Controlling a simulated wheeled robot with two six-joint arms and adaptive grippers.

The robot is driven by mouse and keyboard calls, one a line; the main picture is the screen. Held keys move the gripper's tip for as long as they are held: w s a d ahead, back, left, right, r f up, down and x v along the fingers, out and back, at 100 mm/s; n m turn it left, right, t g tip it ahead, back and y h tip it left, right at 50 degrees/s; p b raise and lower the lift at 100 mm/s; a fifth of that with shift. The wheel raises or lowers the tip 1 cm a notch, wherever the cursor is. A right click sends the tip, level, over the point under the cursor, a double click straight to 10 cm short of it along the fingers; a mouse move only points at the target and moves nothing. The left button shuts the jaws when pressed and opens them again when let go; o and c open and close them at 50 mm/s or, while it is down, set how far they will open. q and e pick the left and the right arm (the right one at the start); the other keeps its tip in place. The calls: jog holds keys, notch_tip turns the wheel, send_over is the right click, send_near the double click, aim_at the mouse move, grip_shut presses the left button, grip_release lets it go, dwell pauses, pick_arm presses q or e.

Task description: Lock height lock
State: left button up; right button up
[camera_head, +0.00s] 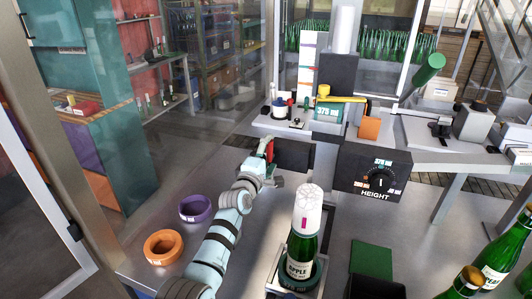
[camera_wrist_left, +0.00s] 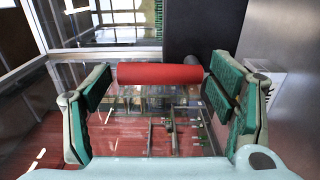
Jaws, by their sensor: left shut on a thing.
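The height lock appears as a red cylindrical handle (camera_wrist_left: 158,74) in the left wrist view, on a stem by a dark block. In the head view its red part (camera_head: 269,149) shows at the left side of the machine, partly hidden by my gripper. My left gripper (camera_head: 271,166) is shut on this handle; in the wrist view its green-padded fingers (camera_wrist_left: 160,88) stand at the handle's two ends. The black HEIGHT dial (camera_head: 380,179) is on the machine's front, right of my gripper. My right gripper is not in view.
A green bottle (camera_head: 302,247) with a white capsule (camera_head: 308,207) stands in front of the machine. A purple ring (camera_head: 195,208) and an orange ring (camera_head: 163,247) lie on the table left of my arm. More green bottles (camera_head: 497,258) stand at the right. A green-handled lever (camera_head: 430,68) sticks out upper right.

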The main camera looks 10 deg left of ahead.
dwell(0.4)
pick_arm(q)
jog(key=o, duration=1.7)
jog(key=shift+a, duration=0.15)
jog(key=s, duration=0.4)
jog(key=s+a, duration=0.1)
jog(key=s, duration=0.7)
jog(key=shift+a, duration=0.2)
jog(key=shift+w, duration=0.1)
